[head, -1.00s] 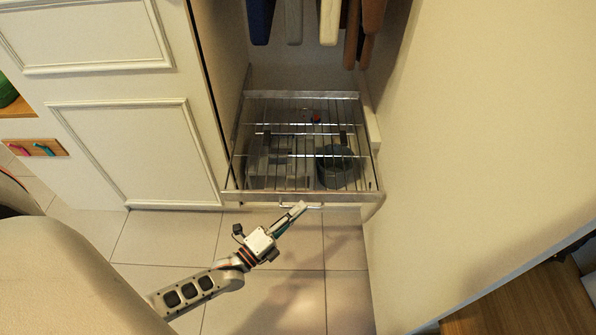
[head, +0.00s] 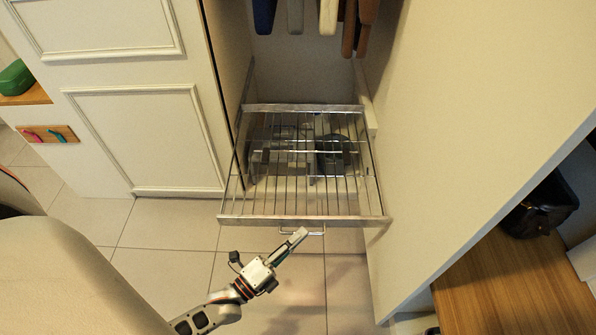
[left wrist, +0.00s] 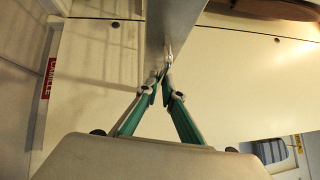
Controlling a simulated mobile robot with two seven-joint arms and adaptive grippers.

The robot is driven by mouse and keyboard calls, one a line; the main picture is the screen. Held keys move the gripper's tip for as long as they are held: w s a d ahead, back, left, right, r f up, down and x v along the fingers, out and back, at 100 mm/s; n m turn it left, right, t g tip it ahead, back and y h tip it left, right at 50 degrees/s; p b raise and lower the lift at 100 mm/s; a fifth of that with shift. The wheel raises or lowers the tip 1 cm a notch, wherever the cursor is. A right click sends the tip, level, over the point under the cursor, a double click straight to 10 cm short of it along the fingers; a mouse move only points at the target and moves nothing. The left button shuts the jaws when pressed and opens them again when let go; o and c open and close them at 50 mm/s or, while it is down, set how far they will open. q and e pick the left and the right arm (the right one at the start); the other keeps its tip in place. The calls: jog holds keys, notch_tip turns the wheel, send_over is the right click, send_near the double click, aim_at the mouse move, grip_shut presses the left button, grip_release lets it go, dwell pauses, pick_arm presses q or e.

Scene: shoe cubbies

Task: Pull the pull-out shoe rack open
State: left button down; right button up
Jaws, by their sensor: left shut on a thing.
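The pull-out shoe rack (head: 304,219) is a wire shelf with a flat metal front rail, in the open bay of a cream cabinet. It stands partly out, its front rail past the neighbouring door panel. A thin metal handle (head: 316,233) hangs at the middle of the front rail. My left gripper (head: 301,235) is at the left part of this handle and is shut on it. In the left wrist view the fingertips (left wrist: 163,86) meet at the handle below the grey metal rail (left wrist: 172,30). My right gripper is not in view.
A cream door panel (head: 150,140) stands left of the bay and a tall cream side panel (head: 470,90) right of it. Items lie beneath the wires. Coloured pieces hang above. Tiled floor (head: 160,225) in front is clear. A wooden bench (head: 520,270) is at right.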

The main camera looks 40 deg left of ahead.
pick_arm(q)
jog(key=c, duration=2.2)
grip_release()
jog(key=shift+s, duration=0.1)
jog(key=v, duration=1.2)
